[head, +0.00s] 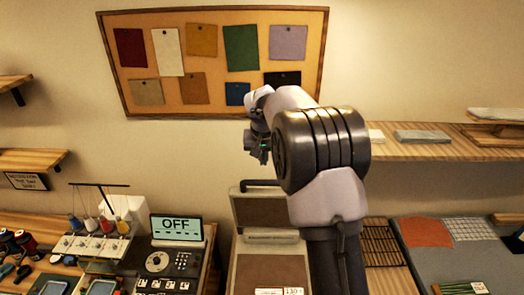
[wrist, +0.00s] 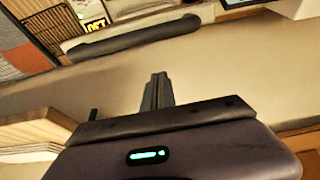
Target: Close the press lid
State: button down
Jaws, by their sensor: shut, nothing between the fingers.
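The press (head: 240,270) stands on the table, partly hidden behind my arm in the head view. Its lid (head: 262,212) is raised, standing roughly upright at the back of the base, with a brown panel facing me. A dark handle bar (head: 264,183) runs along the lid's top edge. A dark bar that looks like this handle (wrist: 135,36) crosses the upper part of the wrist view. My gripper (head: 263,158) is above the handle, apart from it. In the wrist view its fingers (wrist: 157,88) are together and empty.
A control panel with an "OFF" screen (head: 176,229) and thread spools (head: 105,225) stand left of the press. A wooden wall shelf (head: 440,142) is at right. A wire rack (head: 383,243) and orange cloth (head: 425,232) lie right of the press. A pinboard (head: 215,60) hangs behind.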

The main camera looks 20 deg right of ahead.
aim_at(263, 189)
jog(key=f, duration=0.1)
jog(key=s+f, duration=0.1)
jog(key=s+a+f, duration=0.1)
jog(key=shift+s+f+p, duration=0.25)
jog(key=shift+f+p, duration=0.1)
jog(key=shift+p, duration=0.05)
jog(key=shift+w+f, duration=0.15)
